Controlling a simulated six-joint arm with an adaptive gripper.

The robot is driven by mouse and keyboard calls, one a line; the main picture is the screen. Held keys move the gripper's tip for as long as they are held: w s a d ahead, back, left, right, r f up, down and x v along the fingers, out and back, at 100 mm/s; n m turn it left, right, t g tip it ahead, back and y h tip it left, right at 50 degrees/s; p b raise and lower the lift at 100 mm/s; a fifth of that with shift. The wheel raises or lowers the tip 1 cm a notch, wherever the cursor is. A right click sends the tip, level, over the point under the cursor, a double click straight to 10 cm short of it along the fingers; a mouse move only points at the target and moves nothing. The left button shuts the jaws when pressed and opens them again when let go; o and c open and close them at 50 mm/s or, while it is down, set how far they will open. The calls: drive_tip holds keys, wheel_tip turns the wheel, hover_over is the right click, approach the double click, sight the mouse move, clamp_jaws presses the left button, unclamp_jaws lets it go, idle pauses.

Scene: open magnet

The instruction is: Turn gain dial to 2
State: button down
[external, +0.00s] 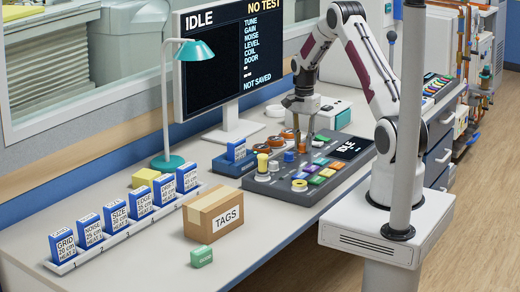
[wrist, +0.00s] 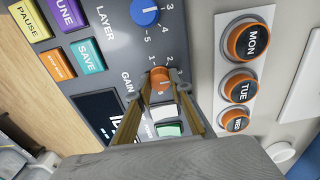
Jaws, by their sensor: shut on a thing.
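The gain dial (wrist: 160,78) is a small orange knob on the dark grey console (wrist: 200,45). The label GAIN is beside it, and the numbers 1 and 2 are printed along its far edge. My gripper (wrist: 161,83) has one finger on each side of the dial and is shut on it. The dial's pointer is not clear, so I cannot tell its setting. In the external view my gripper (external: 303,140) reaches down to the back part of the console (external: 250,187), and the dial is hard to make out there.
A blue layer dial (wrist: 145,12) is nearby on the console. A monitor (external: 225,60) reads IDLE, NO TEST. A TAGS box (external: 212,215) stands in front.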

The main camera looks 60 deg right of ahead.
sight(303, 144)
drive_tip(key=shift+n, duration=0.6)
drive_tip(key=n, duration=0.4)
drive_tip(key=shift+n, duration=2.3)
drive_tip(key=c, duration=1.8)
unclamp_jaws()
drive_tip(key=shift+r, duration=3.75)
